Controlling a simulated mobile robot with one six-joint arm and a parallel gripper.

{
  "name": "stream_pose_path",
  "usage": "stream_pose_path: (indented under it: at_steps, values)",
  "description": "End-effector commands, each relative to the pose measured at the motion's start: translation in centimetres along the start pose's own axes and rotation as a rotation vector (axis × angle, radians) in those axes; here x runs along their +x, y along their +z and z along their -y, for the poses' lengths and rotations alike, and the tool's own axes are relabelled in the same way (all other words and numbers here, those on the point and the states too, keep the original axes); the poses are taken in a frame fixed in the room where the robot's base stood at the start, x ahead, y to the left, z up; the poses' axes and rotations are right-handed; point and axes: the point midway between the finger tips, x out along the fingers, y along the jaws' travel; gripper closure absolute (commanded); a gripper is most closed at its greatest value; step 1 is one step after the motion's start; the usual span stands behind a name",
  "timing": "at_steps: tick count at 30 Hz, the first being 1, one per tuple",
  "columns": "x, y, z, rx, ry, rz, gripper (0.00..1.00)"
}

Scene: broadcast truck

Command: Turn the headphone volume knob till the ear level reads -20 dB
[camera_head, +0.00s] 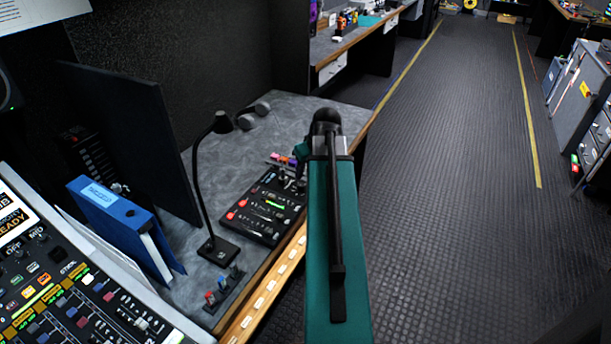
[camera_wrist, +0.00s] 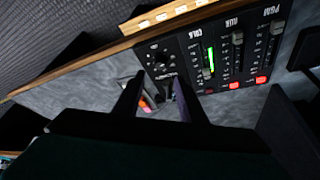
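A dark intercom panel (camera_head: 266,207) lies on the grey desk at the front edge, with sliders, red buttons and a lit green bar. In the wrist view the panel (camera_wrist: 227,62) shows upside down, labelled PGM and AUX among others, with the green bar (camera_wrist: 211,58) lit. A small dark knob (camera_wrist: 160,57) is at its left end, apparently the headphone volume knob. My gripper (camera_wrist: 158,80) is open, its two black fingers apart just short of the knob. In the head view my arm hides the gripper's tips. I cannot read an ear level in dB.
A gooseneck lamp (camera_head: 197,185) and a blue binder (camera_head: 122,224) stand left of the panel. Coloured items (camera_head: 282,159) lie behind the panel. The aisle floor (camera_head: 450,150) is clear.

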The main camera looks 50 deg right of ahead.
Motion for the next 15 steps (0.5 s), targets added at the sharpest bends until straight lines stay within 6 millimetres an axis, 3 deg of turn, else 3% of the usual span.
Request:
stream_pose_path:
  at_steps: [9, 15]
  values:
    - [-3.4, 0.0, 0.0, 0.0, 0.001, -0.001, 0.63]
    - [-4.6, 0.1, 0.0, 0.0, 0.0, 0.0, 0.63]
